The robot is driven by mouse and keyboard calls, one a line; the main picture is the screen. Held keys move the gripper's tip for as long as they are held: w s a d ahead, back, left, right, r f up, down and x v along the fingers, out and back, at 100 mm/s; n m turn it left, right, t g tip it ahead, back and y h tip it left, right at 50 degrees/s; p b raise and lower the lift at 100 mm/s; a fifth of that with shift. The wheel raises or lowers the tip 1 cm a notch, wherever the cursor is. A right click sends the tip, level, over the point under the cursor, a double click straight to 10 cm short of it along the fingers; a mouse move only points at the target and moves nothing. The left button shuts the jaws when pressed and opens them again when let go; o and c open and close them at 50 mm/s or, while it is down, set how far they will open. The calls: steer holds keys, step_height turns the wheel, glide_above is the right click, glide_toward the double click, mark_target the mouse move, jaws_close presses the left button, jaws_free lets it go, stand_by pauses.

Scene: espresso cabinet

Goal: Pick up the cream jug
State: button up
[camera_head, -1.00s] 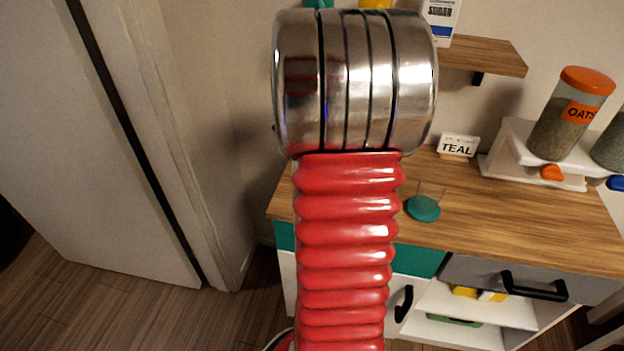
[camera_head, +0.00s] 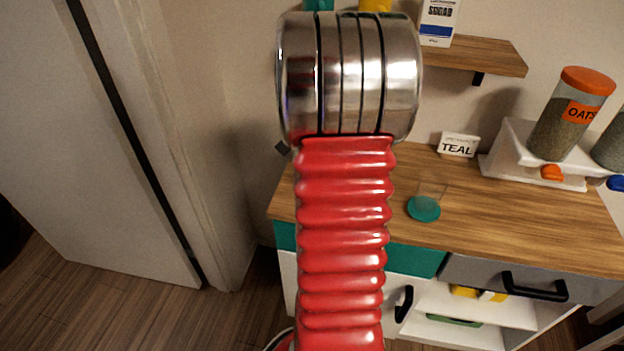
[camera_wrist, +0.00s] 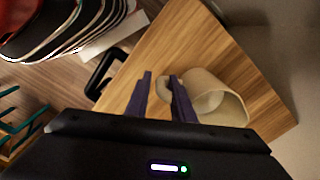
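The cream jug (camera_wrist: 220,97) shows in the wrist view as a beige, rounded vessel on the wooden counter (camera_wrist: 155,45). Its opening faces the lower right of the picture, and its handle (camera_wrist: 164,86) points left. My gripper (camera_wrist: 160,75) has two dark purple fingers, standing apart. The handle shows between them, with the right finger overlapping the handle side of the jug. I cannot tell whether that finger touches it. In the head view, my arm hides the jug and the fingers.
A wooden shelf (camera_head: 490,55) with a sugar box (camera_head: 438,22) is above.

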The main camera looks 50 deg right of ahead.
steer(key=shift+c, duration=0.5)
jaws_close()
steer(key=shift+r, duration=0.35)
steer(key=shift+r, duration=4.65)
